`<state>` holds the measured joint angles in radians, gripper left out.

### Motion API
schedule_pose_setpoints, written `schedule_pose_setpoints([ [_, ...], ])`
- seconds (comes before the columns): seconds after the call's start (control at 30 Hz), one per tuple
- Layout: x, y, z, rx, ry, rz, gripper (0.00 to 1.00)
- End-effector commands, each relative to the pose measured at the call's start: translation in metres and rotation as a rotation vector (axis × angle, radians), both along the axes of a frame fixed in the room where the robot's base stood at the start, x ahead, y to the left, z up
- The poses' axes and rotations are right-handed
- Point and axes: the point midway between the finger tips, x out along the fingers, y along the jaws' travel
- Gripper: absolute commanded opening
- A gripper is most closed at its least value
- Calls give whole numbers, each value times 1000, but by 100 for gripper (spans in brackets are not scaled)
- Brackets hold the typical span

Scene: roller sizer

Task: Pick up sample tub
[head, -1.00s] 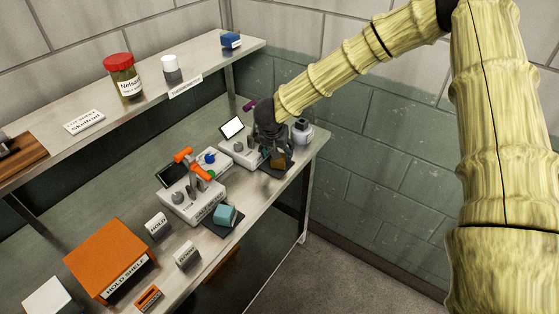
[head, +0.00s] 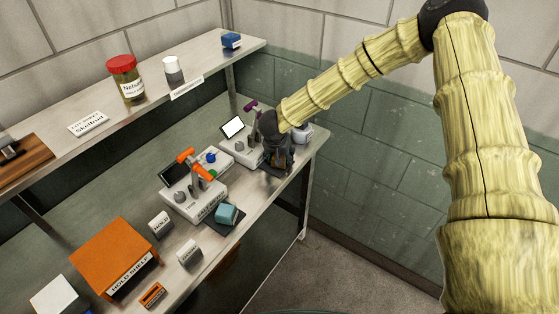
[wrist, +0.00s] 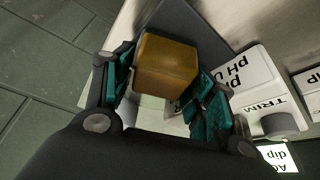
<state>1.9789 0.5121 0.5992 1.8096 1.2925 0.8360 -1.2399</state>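An amber-brown block-shaped tub (wrist: 167,65) sits on a dark pad (wrist: 190,28) in the wrist view. My gripper (wrist: 165,85) is open, with one teal-padded finger on each side of the tub. I cannot tell whether either finger touches it. In the head view my gripper (head: 278,160) is over the far-right pad and hides most of the amber tub. A second, teal tub (head: 227,214) sits on another dark pad in front of the nearer white meter (head: 196,197). I see no sample label on either tub.
A white pH meter with a knob (wrist: 278,125) stands right beside the amber tub's pad. The bench also holds an orange hold shelf (head: 110,255) and small signs.

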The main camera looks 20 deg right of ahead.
Motion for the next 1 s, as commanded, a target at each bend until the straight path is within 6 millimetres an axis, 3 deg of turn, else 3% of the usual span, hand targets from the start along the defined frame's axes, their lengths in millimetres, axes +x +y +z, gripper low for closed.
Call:
schedule_pose_setpoints([
  [0.03, 0, 0, 0, 0, 0, 0, 41],
  [0.1, 0, 0, 0, 0, 0, 0, 28],
  [0.2, 0, 0, 0, 0, 0, 0, 23],
  [0.47, 0, 0, 2, 0, 0, -1, 23],
  [0.7, 1, 0, 14, 1, -3, 0, 23],
  [1.0, -57, 33, 11, -2, 1, 6, 23],
])
